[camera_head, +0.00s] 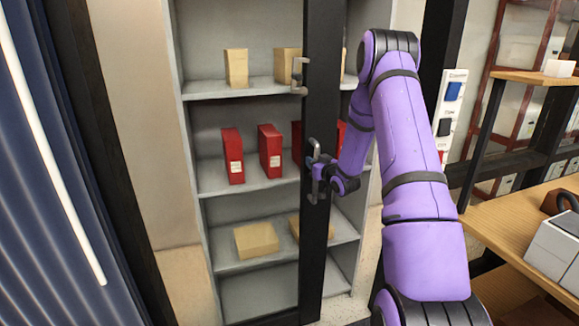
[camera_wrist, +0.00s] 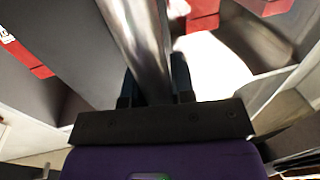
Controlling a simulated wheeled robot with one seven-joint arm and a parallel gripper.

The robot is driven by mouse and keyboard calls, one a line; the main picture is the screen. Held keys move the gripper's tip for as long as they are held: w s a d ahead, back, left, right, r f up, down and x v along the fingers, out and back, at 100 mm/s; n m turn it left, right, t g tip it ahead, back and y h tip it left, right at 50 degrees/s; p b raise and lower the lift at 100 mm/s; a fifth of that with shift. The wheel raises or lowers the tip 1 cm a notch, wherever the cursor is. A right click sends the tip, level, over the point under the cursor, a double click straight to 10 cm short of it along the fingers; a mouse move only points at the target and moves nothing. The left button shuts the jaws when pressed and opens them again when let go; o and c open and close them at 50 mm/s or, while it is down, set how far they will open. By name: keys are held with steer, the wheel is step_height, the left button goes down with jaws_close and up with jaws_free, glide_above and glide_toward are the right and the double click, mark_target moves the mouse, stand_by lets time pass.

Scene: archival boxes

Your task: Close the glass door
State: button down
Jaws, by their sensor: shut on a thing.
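The glass door's dark frame (camera_head: 322,60) stands upright in front of the shelf cabinet and shows as a narrow dark post. The cabinet's left part looks uncovered, so the door appears open; its exact angle is hard to tell. My gripper (camera_head: 320,178) is shut on the door's metal handle (camera_head: 314,150), at about the middle of the frame. In the wrist view the shiny handle bar (camera_wrist: 140,40) runs between the two dark fingers of my gripper (camera_wrist: 156,88). The glass itself is hard to make out.
The cabinet (camera_head: 190,150) holds red boxes (camera_head: 270,152) and tan boxes (camera_head: 256,240) on its shelves. A second metal handle (camera_head: 299,75) shows higher up. A wooden desk (camera_head: 520,225) with a light-coloured device (camera_head: 555,250) stands at the right. Dark blue ribbed panelling (camera_head: 40,200) is at the left.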

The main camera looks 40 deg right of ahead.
steer(key=s+d, duration=0.3)
steer(key=d, duration=0.8)
steer(key=s+d, duration=0.3)
steer(key=d, duration=0.8)
steer(key=s+d, duration=0.3)
steer(key=d, duration=0.8)
steer(key=shift+s+d, duration=0.25)
steer(key=shift+s, duration=0.1)
steer(key=shift+r, duration=0.1)
steer(key=c, duration=1)
jaws_free()
steer(key=shift+d, duration=0.2)
steer(key=shift+a, duration=0.1)
steer(key=s, duration=0.7)
steer(key=s+a, duration=0.1)
steer(key=s, duration=0.2)
steer(key=shift+s, duration=0.4)
steer(key=shift+s+d, duration=0.1)
